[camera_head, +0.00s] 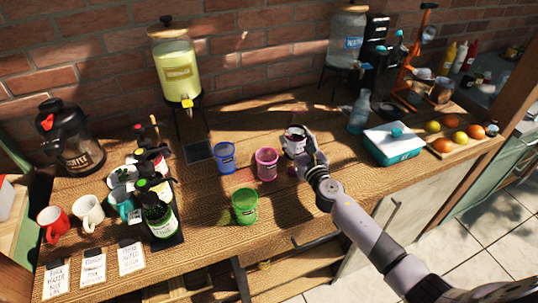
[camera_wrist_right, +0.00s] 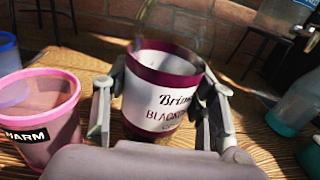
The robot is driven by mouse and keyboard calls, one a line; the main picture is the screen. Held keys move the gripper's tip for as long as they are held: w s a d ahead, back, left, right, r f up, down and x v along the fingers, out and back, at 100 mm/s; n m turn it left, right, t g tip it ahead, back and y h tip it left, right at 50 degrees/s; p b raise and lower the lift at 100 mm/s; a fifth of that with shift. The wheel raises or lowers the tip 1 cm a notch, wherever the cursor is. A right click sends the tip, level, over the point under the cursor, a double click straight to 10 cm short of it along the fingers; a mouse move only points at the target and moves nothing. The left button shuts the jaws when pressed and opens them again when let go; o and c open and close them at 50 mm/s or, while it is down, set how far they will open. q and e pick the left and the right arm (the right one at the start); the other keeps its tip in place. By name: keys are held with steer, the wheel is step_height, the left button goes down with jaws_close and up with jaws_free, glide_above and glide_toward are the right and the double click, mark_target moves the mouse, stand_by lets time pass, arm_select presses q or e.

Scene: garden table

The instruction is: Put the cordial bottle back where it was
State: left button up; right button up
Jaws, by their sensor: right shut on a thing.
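The cordial bottle (camera_head: 294,141) has a white label and dark purple contents. In the right wrist view the bottle (camera_wrist_right: 160,95) shows a label with "BLACKCU..." on it and stands roughly upright. My right gripper (camera_head: 303,148) is shut on it from both sides; its fingers (camera_wrist_right: 163,100) also show in the right wrist view. I cannot tell whether the bottle's base touches the table. A dark bottle holder (camera_head: 168,238) with several bottles stands at the left, including a green bottle (camera_head: 158,214) at its front. My left gripper is not in view.
A pink cup (camera_head: 266,163) is left of the held bottle, with a blue cup (camera_head: 224,158) and a green cup (camera_head: 245,206) farther left. A drink dispenser (camera_head: 177,70) stands behind. A teal-and-white box (camera_head: 394,144) and a glass bottle (camera_head: 359,112) are to the right.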

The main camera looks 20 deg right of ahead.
steer(key=shift+w+r, duration=0.1)
steer(key=shift+r, duration=0.45)
steer(key=s+d+r+m+g+h, duration=0.1)
steer(key=s+d+r+m+h, duration=0.15)
steer(key=r+h, duration=0.2)
steer(key=s+d+r+m+g+h+p, duration=0.1)
steer(key=s+d+r+m+g+h, duration=0.1)
steer(key=d+r+m+h, duration=0.3)
steer(key=s+d+r+m+g+h, duration=0.1)
steer(key=s+d+r+h, duration=0.15)
steer(key=r, duration=0.35)
steer(key=f, duration=0.6)
steer(key=f+b, duration=0.1)
steer(key=f, duration=0.6)
steer(key=a+f+b, duration=0.1)
steer(key=f, duration=0.5)
steer(key=shift+w+f, duration=0.15)
steer(key=shift+w, duration=0.2)
steer(key=o, duration=1.1)
steer(key=shift+f, duration=0.2)
steer(key=o, duration=0.5)
